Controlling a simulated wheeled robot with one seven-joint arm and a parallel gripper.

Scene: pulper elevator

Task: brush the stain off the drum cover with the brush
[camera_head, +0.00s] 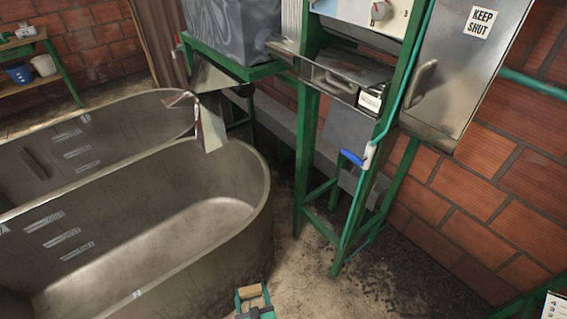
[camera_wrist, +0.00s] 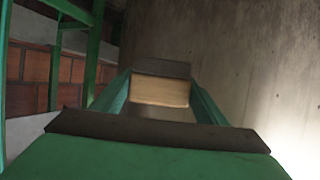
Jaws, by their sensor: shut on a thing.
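My gripper (camera_head: 254,301) is low at the bottom edge of the head view, beside the outer wall of the near tank. It is shut on a light wooden block, which I take to be the brush (camera_head: 250,291). In the wrist view the brush (camera_wrist: 160,91) shows between the green fingers, with a dark band behind it. Its bristles cannot be made out. The pulper machine stands well away, up and to the right; a curved grey metal surface (camera_head: 352,68) under its control panel may be the drum cover. I cannot make out a stain there.
Two big grey tanks (camera_head: 225,255) fill the left. A green frame (camera_head: 300,165) with a blue-handled valve (camera_head: 352,157) stands before the brick wall. A metal cabinet (camera_head: 470,65) marked KEEP SHUT hangs at the right. The floor between gripper and frame is clear.

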